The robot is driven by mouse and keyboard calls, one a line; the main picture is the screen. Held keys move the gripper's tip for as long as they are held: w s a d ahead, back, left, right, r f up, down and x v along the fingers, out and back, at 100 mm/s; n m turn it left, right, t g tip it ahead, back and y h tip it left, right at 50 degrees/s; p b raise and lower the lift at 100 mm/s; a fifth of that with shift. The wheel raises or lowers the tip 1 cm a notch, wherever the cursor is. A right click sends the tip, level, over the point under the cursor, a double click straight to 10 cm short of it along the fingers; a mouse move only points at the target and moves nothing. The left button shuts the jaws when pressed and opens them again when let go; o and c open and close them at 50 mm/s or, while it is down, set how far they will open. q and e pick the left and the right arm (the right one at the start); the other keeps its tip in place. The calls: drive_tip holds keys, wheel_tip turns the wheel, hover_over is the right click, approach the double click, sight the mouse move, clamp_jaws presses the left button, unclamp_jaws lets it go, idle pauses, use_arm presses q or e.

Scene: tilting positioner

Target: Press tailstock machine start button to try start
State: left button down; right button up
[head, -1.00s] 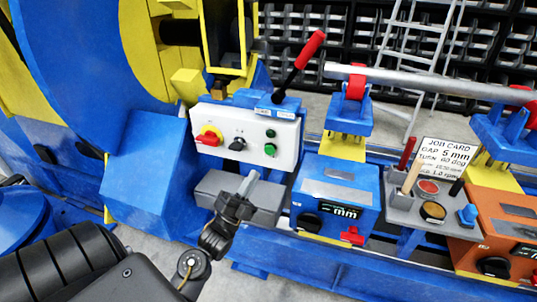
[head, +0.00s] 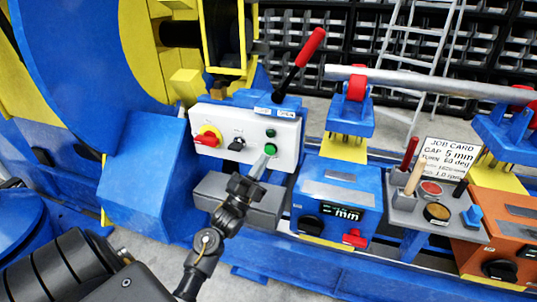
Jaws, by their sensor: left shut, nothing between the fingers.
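A white control panel (head: 285,142) stands on the blue tailstock machine. My left gripper (head: 262,162) is shut and empty. In the picture its tip lies just below the lower green button; whether it touches cannot be told. My right gripper is not in view.
A red-handled lever (head: 302,60) rises above the panel. A grey block (head: 265,203) sits below it. To the right are a blue unit with a display (head: 340,190), a tool tray (head: 405,203) and a job card (head: 447,157). A long bar (head: 430,84) runs behind.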

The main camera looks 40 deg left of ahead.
use_arm(q)
drive_tip(key=shift+w+a, duration=0.2)
drive_tip(key=shift+w, duration=0.3)
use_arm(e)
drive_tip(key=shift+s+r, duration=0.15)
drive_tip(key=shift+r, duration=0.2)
use_arm(q)
drive_tip(key=shift+w, duration=0.15)
idle(1.3)
drive_tip(key=shift+w+a, duration=0.1)
drive_tip(key=shift+w, duration=0.15)
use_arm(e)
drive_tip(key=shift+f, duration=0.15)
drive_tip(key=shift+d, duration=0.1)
use_arm(q)
drive_tip(key=shift+w+a+b, duration=0.15)
drive_tip(key=shift+w+b, duration=0.25)
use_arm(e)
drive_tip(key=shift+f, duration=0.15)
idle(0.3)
use_arm(q)
drive_tip(key=shift+s, duration=0.15)
drive_tip(key=shift+s+d+p, duration=0.3)
drive_tip(key=shift+s+p, duration=0.1)
drive_tip(key=shift+s, duration=0.25)
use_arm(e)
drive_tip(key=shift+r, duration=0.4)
